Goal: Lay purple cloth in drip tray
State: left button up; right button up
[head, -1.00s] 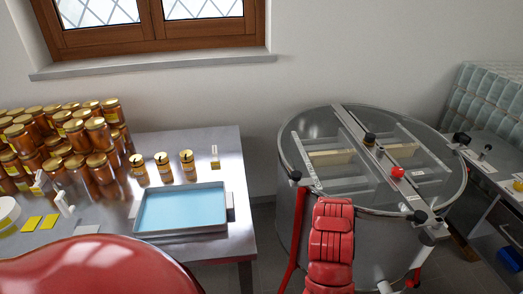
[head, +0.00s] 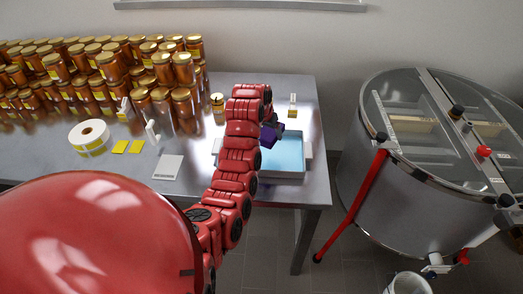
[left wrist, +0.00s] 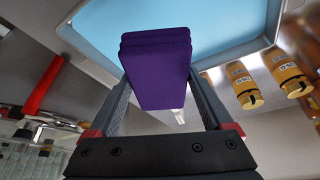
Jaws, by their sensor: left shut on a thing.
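The folded purple cloth (left wrist: 157,70) is between the fingers of my left gripper (left wrist: 160,95) in the left wrist view, and the gripper is shut on it. In the head view a small part of the cloth (head: 270,134) shows past my red arm, over the left part of the drip tray (head: 278,175). The tray has a light blue inside and a metal rim, and stands on the steel table. My arm hides the tray's left part. In the left wrist view the tray (left wrist: 222,22) lies beyond the cloth. The gap between cloth and tray is hard to judge. My right gripper is out of view.
Many honey jars (head: 110,85) are stacked at the back left of the table (head: 300,190). A label roll (head: 88,137), yellow labels and a white card (head: 168,167) lie left of my arm. A steel drum (head: 400,190) with red legs stands right of the table.

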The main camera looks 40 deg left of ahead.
aim_at(263, 153)
pick_arm(q)
jog(key=shift+s+a+r, duration=0.1)
jog(key=shift+s+a, duration=0.1)
jog(key=shift+a, duration=0.35)
jog(key=shift+s+a, duration=0.15)
jog(key=shift+a, duration=0.4)
jog(key=shift+s+a, duration=0.15)
jog(key=shift+a, duration=0.15)
notch_tip(263, 153, down, 10)
jog(key=p, duration=0.4)
jog(key=shift+r+p, duration=0.25)
jog(key=shift+p, duration=0.05)
jog(key=shift+f, duration=0.2)
jog(key=shift+f, duration=0.1)
jog(key=o, duration=1.3)
jog(key=shift+f, duration=0.1)
